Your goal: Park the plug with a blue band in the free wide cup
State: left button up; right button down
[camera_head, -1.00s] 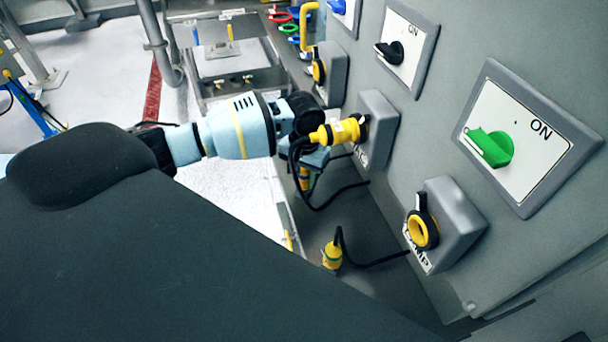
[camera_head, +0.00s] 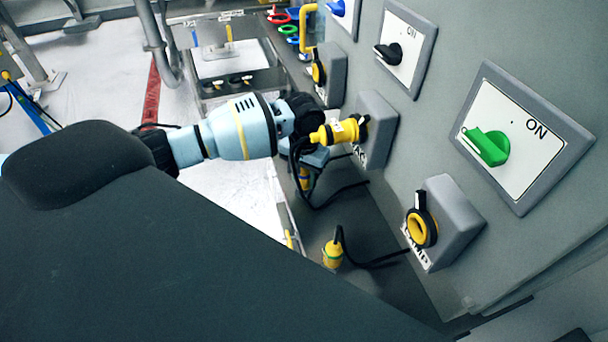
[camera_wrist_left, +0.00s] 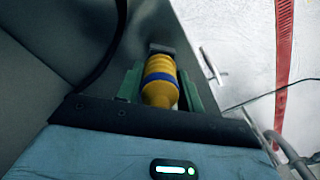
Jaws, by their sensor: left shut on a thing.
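The plug with a blue band (camera_wrist_left: 159,82) is yellow. In the left wrist view it sits between the greenish fingers of my left gripper (camera_wrist_left: 158,92), which is shut on it. In the head view my left gripper (camera_head: 304,174) is below its light-blue wrist, beside the middle socket box; a yellow part shows there, but its band is not readable. My right gripper is out of view. Small dark round holders (camera_head: 234,81) stand on the steel bench at the back; I cannot tell which is a free wide cup.
A yellow plug (camera_head: 338,132) is at the middle socket, close to my left wrist. A green-banded plug (camera_head: 332,254) stands on the dark ledge with a black cable. The grey panel (camera_head: 455,120) borders the right; cables loop below the wrist.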

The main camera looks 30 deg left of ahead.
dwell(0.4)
pick_arm(q)
jog(key=shift+f, duration=0.8)
dwell(0.7)
jog(key=o, duration=1.3)
jog(key=shift+o, duration=0.2)
notch_tip(320, 180, up, 8)
jog(key=shift+f, duration=0.1)
